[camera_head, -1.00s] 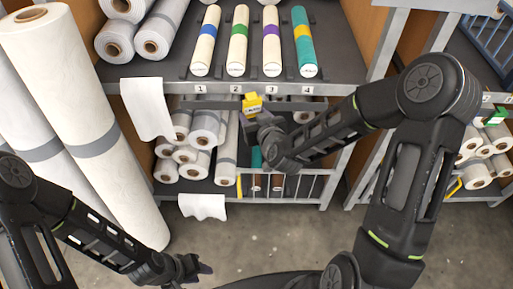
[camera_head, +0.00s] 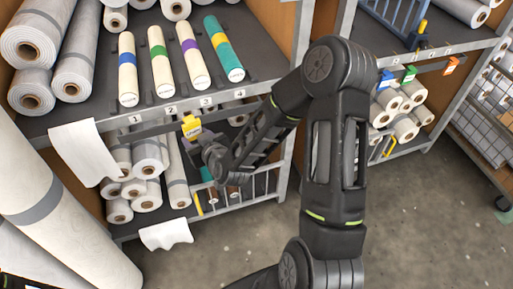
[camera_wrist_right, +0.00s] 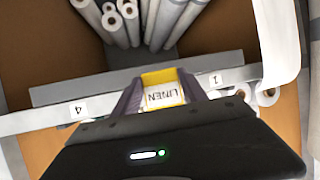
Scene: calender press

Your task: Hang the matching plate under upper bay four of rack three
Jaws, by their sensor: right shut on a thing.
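My right gripper (camera_head: 196,136) is shut on a yellow plate (camera_head: 190,124), just below the shelf edge between number labels 2 and 3. In the right wrist view, the plate (camera_wrist_right: 162,88) bears the word LINEN and sits between the two fingers (camera_wrist_right: 158,94). The upper shelf holds rolls with blue, green, purple and yellow bands. Bay four holds the teal roll with a yellow band (camera_head: 224,50), above label 4 (camera_head: 240,93).
White sheets (camera_head: 84,152) hang at left, and tall rolls (camera_head: 75,235) lean in front. The rack at right bears blue (camera_head: 386,78), green (camera_head: 409,73) and orange (camera_head: 450,65) plates. The floor between the racks is open.

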